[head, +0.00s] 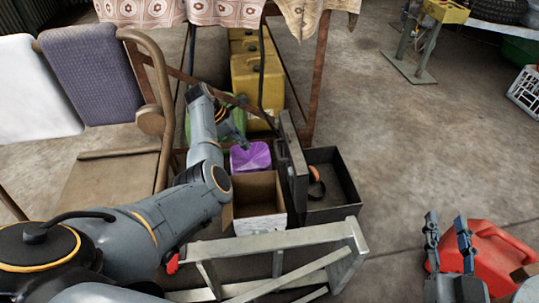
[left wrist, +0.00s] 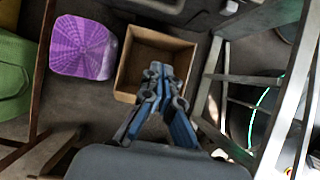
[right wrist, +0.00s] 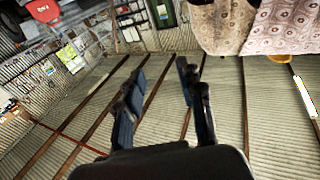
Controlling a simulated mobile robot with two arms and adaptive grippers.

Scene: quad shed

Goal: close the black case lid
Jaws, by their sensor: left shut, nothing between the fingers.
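The black case (head: 345,205) lies open on the floor, with its lid (head: 291,160) standing upright along its left side. An orange and dark item (head: 316,183) lies inside the case. My left gripper (head: 238,138) is left of the lid and apart from it, near the purple container (head: 250,157). In the left wrist view its fingers (left wrist: 153,75) are together and empty, in front of the open cardboard box (left wrist: 185,52). My right gripper (head: 447,222) is at the lower right, away from the case. Its fingers are apart and empty in the right wrist view (right wrist: 162,75).
The cardboard box (head: 243,185) stands left of the lid. A metal stepladder (head: 300,236) lies in front. Yellow canisters (head: 258,80) stand under the cloth-covered table (head: 180,10). A chair (head: 165,90) is at left. A red can (head: 495,255) is by my right gripper. Floor right of the case is clear.

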